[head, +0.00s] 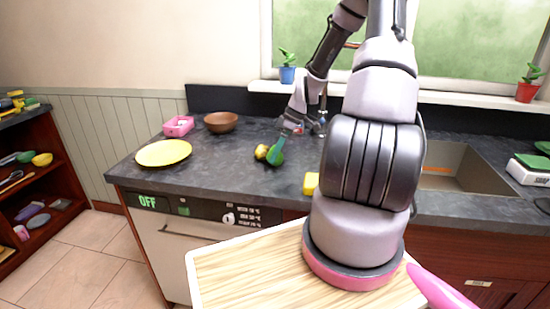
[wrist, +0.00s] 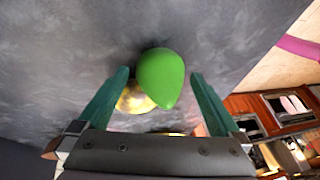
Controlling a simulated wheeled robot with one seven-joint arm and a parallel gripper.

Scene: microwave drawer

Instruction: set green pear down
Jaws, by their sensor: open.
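The green pear (head: 278,158) is on the dark grey counter (head: 225,168), near its middle, left of my arm. In the wrist view the pear (wrist: 160,76) sits between the two teal fingers of my gripper (wrist: 159,74), with a gap on each side. My gripper (head: 281,143) is open, its fingers pointing down at the pear in the head view. A yellow, round item (head: 261,152) lies close beside the pear; the wrist view shows it (wrist: 133,98) partly hidden by the pear. I cannot tell whether the two touch.
A yellow plate (head: 163,153), a pink container (head: 179,126) and a brown bowl (head: 221,122) stand to the left on the counter. A yellow block (head: 311,183) is near the front edge. A sink (head: 455,172) is at the right.

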